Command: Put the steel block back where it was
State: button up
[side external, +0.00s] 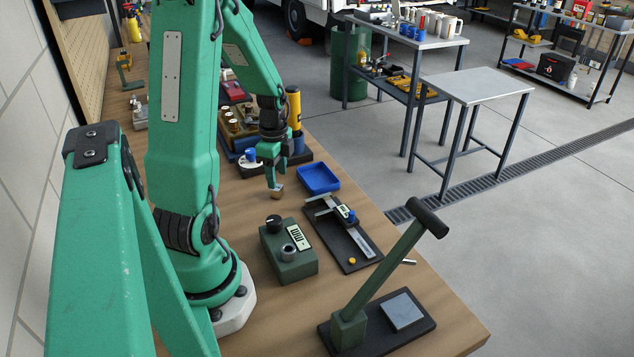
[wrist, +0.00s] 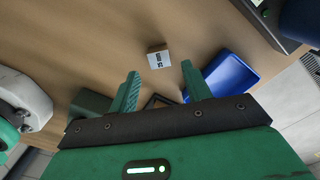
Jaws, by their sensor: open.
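A small block (wrist: 158,58) shows in the wrist view with a pale grey face bearing dark marks and tan sides; it appears to be the steel block. It sits on the wooden bench ahead of my fingertips, apart from them. In the side view a small tan-looking block (side external: 277,193) is just below my gripper (side external: 273,178). My gripper (wrist: 158,80) is open, with nothing between its fingers. A dark square frame (wrist: 157,102) shows between the fingers in the wrist view, partly hidden by my gripper.
A blue tray (side external: 318,179) is right of my gripper. A green box with knobs (side external: 288,253), a caliper on a dark board (side external: 343,235) and a lever tool with a grey plate (side external: 402,310) stand nearer. A rack of parts (side external: 240,125) is behind.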

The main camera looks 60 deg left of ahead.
aim_at(278, 187)
notch_tip(278, 187, up, 8)
jog(key=shift+r, duration=0.25)
dwell(0.7)
jog(key=d+r+n+t, duration=0.2)
jog(key=d+r+n, duration=0.2)
jog(key=d, duration=0.8)
jog(key=s+d+r+n+t, duration=0.1)
jog(key=d+r+n+t, duration=0.2)
jog(key=d, duration=1)
jog(key=shift+r+n+t, duration=0.3)
jog(key=shift+r+n, duration=0.7)
jog(key=shift+r, duration=1.1)
